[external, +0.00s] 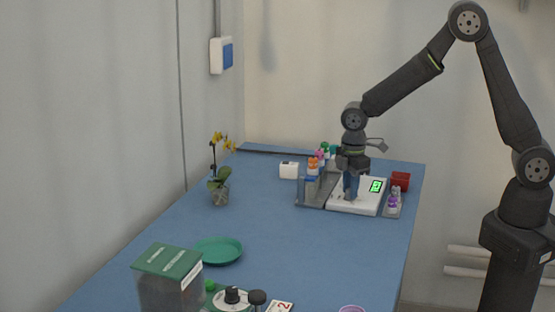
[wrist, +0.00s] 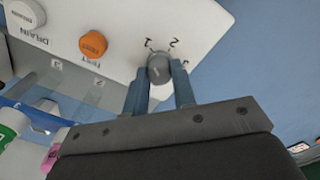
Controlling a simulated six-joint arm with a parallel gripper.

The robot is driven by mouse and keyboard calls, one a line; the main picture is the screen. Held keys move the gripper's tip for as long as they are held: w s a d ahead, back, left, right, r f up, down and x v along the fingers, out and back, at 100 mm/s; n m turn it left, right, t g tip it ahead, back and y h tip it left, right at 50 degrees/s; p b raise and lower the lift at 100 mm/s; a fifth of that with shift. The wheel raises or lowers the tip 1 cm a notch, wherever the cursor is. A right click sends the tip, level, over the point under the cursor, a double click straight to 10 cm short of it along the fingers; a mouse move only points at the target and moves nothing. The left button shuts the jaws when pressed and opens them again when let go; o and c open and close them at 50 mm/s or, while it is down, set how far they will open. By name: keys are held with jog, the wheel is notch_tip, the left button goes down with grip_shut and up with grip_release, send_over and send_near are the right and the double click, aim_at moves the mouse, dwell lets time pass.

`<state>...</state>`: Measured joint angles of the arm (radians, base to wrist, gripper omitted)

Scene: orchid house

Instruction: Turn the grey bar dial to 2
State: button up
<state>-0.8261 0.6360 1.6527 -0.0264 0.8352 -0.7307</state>
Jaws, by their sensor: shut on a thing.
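The grey bar dial (wrist: 159,67) sits near a corner of a white panel (wrist: 205,22), with printed marks that look like 1, 2 and 3 around it. My gripper (wrist: 159,78) has its two blue fingers on either side of the dial, shut on it. Which mark the dial points at is too small to tell. In the external view my gripper (external: 351,192) points down at the white panel (external: 343,207), which has a lit green display (external: 377,186). The dial is hidden there behind the fingers.
An orange knob (wrist: 93,44) and a cream knob (wrist: 24,12) labelled DRAIN are on the same panel. Small coloured items stand in a grey rack (external: 311,190) left of the panel. A red box (external: 400,180) stands to its right.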

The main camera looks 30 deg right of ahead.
jog(key=m, duration=1)
jog(key=shift+m, duration=0.3)
dwell(0.4)
jog(key=o, duration=1)
jog(key=shift+r, duration=0.15)
notch_tip(320, 180, up, 17)
jog(key=shift+a, duration=0.2)
jog(key=shift+s, duration=0.1)
